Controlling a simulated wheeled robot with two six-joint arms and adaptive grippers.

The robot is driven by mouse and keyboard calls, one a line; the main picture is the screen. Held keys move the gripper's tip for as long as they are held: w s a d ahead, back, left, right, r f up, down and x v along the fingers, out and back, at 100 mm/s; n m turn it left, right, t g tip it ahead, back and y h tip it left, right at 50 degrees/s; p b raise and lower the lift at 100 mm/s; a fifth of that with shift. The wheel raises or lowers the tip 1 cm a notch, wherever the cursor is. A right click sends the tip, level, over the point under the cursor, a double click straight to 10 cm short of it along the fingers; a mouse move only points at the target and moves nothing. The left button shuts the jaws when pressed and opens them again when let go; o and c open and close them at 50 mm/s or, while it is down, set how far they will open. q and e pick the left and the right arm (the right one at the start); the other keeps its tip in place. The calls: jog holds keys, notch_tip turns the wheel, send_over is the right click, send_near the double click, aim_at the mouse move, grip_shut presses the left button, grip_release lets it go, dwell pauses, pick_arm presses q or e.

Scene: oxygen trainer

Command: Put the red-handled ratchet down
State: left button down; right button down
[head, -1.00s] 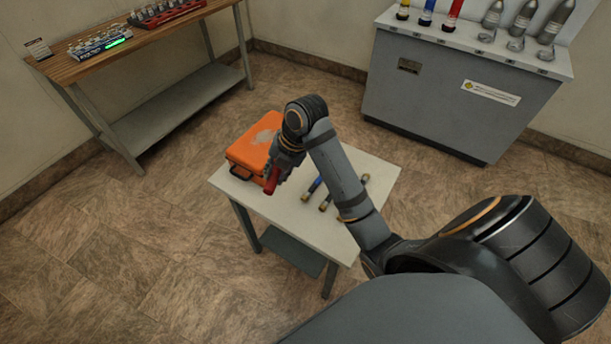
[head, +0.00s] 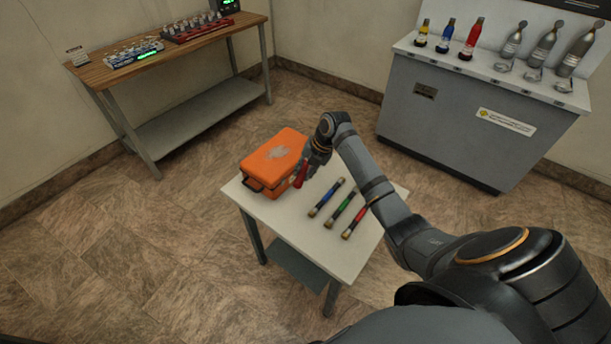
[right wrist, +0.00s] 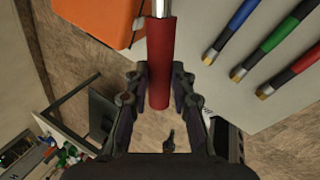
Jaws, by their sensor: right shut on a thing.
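The red-handled ratchet (head: 301,173) is in my right gripper (head: 308,168), above the small white table (head: 280,222) and just right of the orange case. In the right wrist view the red handle (right wrist: 160,60) lies between the two fingers of the right gripper (right wrist: 160,85), which is shut on it. A bare metal shaft shows above the handle at the top edge; the ratchet's head is out of that view. I cannot tell whether the ratchet touches the table. My left gripper is not in view.
An orange case (head: 273,160) stands at the table's back left. A blue tool (head: 327,197), a green tool (head: 344,205) and a red tool (head: 359,217) lie side by side to the right. The table's front left is bare. A grey cabinet (head: 470,125) and wooden bench (head: 110,77) stand behind.

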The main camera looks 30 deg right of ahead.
jog(key=shift+w+d+f, duration=0.3)
jog(key=shift+d+f, duration=0.05)
jog(key=shift+f, duration=0.2)
jog(key=shift+d+f+p, duration=0.1)
jog(key=shift+f+p, duration=0.45)
jog(key=shift+f, duration=1.3)
jog(key=c, duration=1.1)
grip_release()
jog(key=shift+c, duration=0.2)
jog(key=b+v, duration=0.2)
jog(key=v, duration=1)
jog(key=shift+r, duration=0.2)
